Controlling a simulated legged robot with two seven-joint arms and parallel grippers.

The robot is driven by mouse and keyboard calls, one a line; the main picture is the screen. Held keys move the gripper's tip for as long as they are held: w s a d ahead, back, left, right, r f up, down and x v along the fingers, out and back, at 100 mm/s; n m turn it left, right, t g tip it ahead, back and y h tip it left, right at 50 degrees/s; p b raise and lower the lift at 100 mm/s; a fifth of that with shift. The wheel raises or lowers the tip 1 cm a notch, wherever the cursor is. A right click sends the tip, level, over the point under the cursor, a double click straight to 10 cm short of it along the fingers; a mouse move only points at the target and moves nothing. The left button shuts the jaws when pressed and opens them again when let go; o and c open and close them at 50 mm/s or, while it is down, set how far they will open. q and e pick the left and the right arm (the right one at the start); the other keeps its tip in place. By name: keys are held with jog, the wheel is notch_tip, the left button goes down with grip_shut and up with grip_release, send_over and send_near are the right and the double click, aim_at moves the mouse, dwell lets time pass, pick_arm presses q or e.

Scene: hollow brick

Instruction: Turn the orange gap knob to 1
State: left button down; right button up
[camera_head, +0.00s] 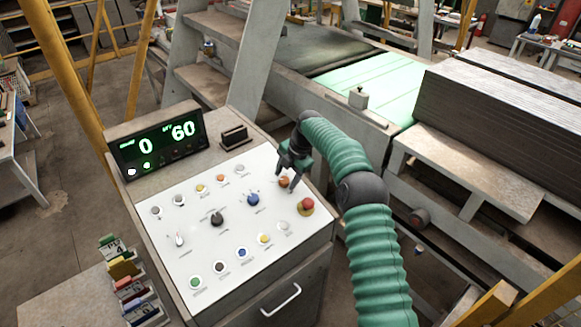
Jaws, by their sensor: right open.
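The orange gap knob (284,183) sits at the upper right of the white control panel (200,243). My right gripper (285,178) points down over the knob with its dark fingers apart, close around or just above it. I cannot tell whether the fingers touch it. The knob's pointer and scale are too small and partly hidden to read. My left gripper is not in view.
A red mushroom button (306,205) stands just right of the orange knob. A blue knob (253,199) and a black knob (217,218) are to its left. Several small buttons line the panel. A conveyor machine (375,85) stands behind.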

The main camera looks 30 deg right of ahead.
jog(key=v, duration=1.5)
jog(key=shift+r+b, duration=0.25)
jog(key=shift+b, duration=0.2)
